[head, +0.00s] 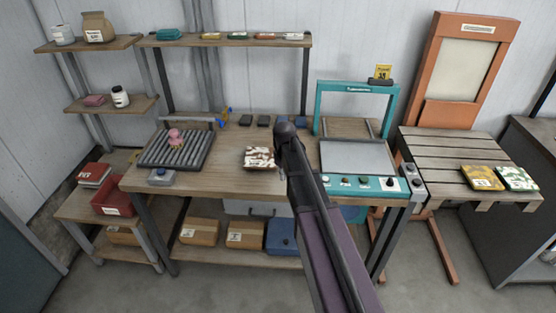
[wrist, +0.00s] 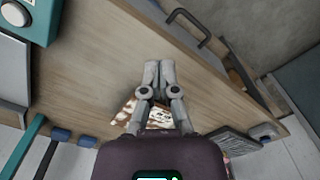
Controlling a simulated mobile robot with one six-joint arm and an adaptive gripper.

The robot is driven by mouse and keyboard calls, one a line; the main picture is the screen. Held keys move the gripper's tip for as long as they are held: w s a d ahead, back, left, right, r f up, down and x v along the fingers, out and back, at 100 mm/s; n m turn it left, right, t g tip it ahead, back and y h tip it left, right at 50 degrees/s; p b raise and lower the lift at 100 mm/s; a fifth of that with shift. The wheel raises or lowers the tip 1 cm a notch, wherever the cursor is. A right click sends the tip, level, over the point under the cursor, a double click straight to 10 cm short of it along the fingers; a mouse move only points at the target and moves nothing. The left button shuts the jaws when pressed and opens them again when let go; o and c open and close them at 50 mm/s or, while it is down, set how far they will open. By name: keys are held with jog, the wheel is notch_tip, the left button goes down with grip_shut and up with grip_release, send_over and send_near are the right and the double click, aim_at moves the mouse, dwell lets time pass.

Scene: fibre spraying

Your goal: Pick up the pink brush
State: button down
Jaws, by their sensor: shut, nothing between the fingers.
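A small pink object (head: 176,138), which looks like the pink brush, lies on a dark ribbed tray (head: 160,160) at the left of the workbench. Its exact shape is too small to tell. In the wrist view my gripper (wrist: 159,70) is shut and empty, its fingertips together above the wooden bench top (wrist: 95,60). In the head view my arm reaches over the middle of the bench, right of the pink object and well apart from it; the fingers are hidden there. The tray shows partly at the lower right of the wrist view (wrist: 232,144).
A brown-and-white patterned piece (head: 259,157) lies near my arm. A teal-framed machine (head: 358,187) stands at the bench's right. A blue-grey box (head: 161,176) sits before the tray. A shelf (head: 225,40) runs above the back. Bare wood lies between tray and patterned piece.

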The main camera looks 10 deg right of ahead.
jog(key=s+a+m, duration=0.2)
jog(key=s, duration=0.7)
jog(key=s+a+m, duration=0.2)
jog(key=s, duration=0.8)
jog(key=shift+s, duration=0.2)
jog(key=c, duration=1.4)
grip_release()
